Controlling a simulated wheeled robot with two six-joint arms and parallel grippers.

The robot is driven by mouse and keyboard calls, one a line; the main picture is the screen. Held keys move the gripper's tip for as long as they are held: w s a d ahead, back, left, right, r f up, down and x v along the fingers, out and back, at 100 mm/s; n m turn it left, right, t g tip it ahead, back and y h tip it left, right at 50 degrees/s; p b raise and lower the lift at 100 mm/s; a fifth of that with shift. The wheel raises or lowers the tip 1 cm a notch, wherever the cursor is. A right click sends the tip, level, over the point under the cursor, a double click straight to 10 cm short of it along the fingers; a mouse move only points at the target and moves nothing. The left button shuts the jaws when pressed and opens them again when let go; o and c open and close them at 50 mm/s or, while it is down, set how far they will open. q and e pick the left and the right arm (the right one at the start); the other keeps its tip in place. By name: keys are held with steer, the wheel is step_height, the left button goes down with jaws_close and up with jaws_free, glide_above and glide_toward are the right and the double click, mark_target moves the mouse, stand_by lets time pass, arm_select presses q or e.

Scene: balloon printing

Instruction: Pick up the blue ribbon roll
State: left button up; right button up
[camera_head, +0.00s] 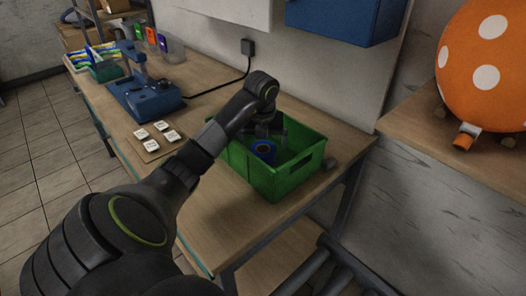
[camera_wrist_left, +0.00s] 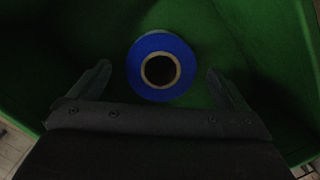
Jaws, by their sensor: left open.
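The blue ribbon roll (camera_head: 263,151) lies inside the green crate (camera_head: 283,184) on the workbench, with its round face and centre hole turned up. In the left wrist view the roll (camera_wrist_left: 161,43) shows whole, a blue ring around a light core. My left gripper (camera_head: 268,134) reaches down into the crate over the roll. In the left wrist view its two fingers (camera_wrist_left: 160,82) are spread apart, one on each side of the roll's lower part, and nothing is held. Whether the fingers touch the roll cannot be told. My right gripper is not in view.
The wooden workbench (camera_head: 205,205) carries a blue machine (camera_head: 145,97) and several white labelled pieces (camera_head: 151,135) left of the crate. An orange spotted balloon (camera_head: 487,65) is at the right.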

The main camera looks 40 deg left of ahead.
mark_target(263, 150)
arm_select(q)
steer(key=f, duration=0.3)
steer(key=shift+w+a, duration=0.1)
steer(key=shift+w, duration=0.1)
steer(key=c, duration=1.1)
steer(key=shift+r, duration=0.15)
